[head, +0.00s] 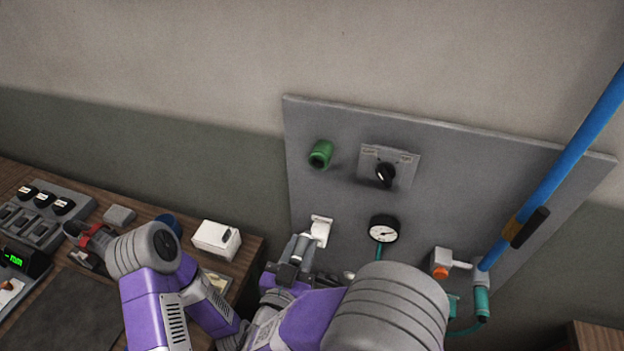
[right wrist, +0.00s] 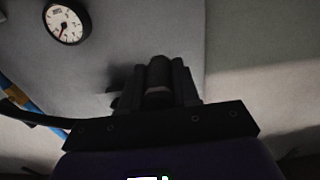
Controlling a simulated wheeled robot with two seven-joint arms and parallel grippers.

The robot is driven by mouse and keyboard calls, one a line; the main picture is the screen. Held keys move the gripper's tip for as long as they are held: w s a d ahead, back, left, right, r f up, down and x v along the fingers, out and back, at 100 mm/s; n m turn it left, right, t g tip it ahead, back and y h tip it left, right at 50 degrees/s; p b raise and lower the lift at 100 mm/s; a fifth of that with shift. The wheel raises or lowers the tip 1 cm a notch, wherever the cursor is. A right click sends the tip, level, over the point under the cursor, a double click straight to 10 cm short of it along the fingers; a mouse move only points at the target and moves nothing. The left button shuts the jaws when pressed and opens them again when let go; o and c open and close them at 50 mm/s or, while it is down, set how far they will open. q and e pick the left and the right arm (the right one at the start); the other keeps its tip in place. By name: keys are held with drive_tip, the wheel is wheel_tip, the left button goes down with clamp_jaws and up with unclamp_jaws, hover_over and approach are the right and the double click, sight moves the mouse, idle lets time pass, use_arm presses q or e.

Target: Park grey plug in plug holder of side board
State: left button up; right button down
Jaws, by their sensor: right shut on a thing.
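My right gripper (head: 293,262) is in front of the lower left part of the grey side board (head: 345,215). It is shut on the grey plug (head: 303,243), whose end is close to a small white holder (head: 321,229) on the board. I cannot tell whether they touch. In the right wrist view the gripper (right wrist: 158,82) points toward the board, with a dark rounded part of the plug (right wrist: 159,72) between its fingers.
The board carries a green socket (head: 321,154), a black rotary knob (head: 386,174) and a round gauge (head: 384,231). A blue pole (head: 560,165) crosses its right side. A wooden bench (head: 255,247) at the left holds a white box (head: 216,238) and several devices.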

wheel_tip(320, 180, down, 14)
drive_tip(key=b, duration=1.1)
drive_tip(key=shift+r, duration=0.1)
idle(0.4)
drive_tip(key=shift+x, duration=2.55)
drive_tip(key=shift+x, duration=1.45)
drive_tip(key=c, duration=0.7)
unclamp_jaws()
drive_tip(key=shift+c, duration=0.2)
drive_tip(key=shift+s, duration=0.15)
